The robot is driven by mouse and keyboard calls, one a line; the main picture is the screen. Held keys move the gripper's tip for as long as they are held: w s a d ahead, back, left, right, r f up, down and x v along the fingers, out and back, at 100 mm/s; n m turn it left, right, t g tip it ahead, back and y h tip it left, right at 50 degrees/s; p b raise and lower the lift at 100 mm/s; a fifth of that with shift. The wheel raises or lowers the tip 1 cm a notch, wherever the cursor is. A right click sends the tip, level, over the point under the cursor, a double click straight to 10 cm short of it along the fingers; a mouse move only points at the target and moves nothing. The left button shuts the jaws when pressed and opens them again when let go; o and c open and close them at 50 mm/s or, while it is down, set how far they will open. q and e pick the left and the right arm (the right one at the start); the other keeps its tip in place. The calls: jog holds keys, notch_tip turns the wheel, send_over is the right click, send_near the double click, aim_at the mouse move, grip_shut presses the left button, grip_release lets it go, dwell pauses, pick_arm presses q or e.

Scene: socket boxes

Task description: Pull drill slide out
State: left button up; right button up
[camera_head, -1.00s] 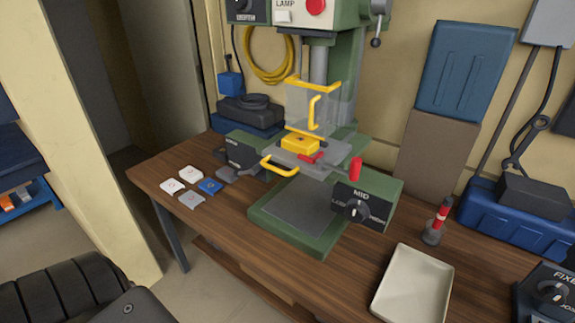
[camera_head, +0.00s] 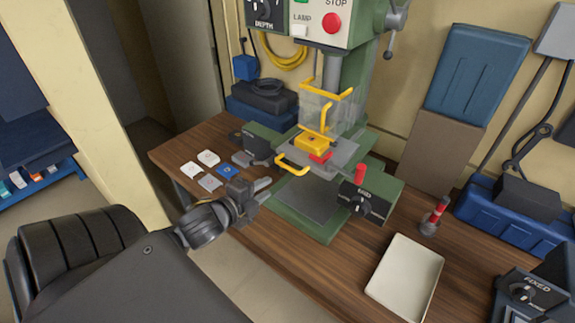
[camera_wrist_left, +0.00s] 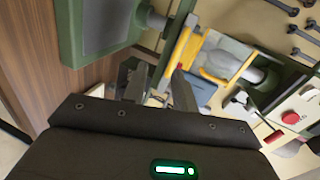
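The drill press (camera_head: 310,205) stands on the wooden bench. Its grey slide (camera_head: 343,152) has a yellow loop handle (camera_head: 292,166) at the front and carries a yellow block (camera_head: 312,143) and a red piece (camera_head: 320,157). A clear guard (camera_head: 318,108) with yellow edges stands above the slide. My left gripper (camera_head: 268,187) is in front of and below the handle, apart from it. In the left wrist view its two fingers (camera_wrist_left: 158,84) are spread with nothing between them, and yellow parts of the press lie just beyond. My right gripper is not in view.
Several small white, grey and blue tiles (camera_head: 208,158) lie on the bench left of the press. A cream tray (camera_head: 405,277) and a red-and-black tool (camera_head: 436,215) are at right. A MID knob box (camera_head: 362,203) and red lever (camera_head: 360,173) stand right of the slide.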

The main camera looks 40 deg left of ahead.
aim_at(289, 167)
pick_arm(q)
jog(key=shift+m+t+h, duration=0.3)
jog(key=shift+m+t, duration=0.1)
jog(key=shift+m, duration=0.3)
jog(key=b+x, duration=0.2)
jog(key=x, duration=0.1)
jog(key=r+b+x, duration=0.1)
jog(key=b+x, duration=0.2)
jog(key=x, duration=0.1)
jog(key=r+b+x, duration=0.1)
jog(key=b+x, duration=0.2)
jog(key=shift+w+d+r, duration=0.1)
jog(key=shift+w+r, duration=0.05)
jog(key=shift+w, duration=0.3)
grip_shut()
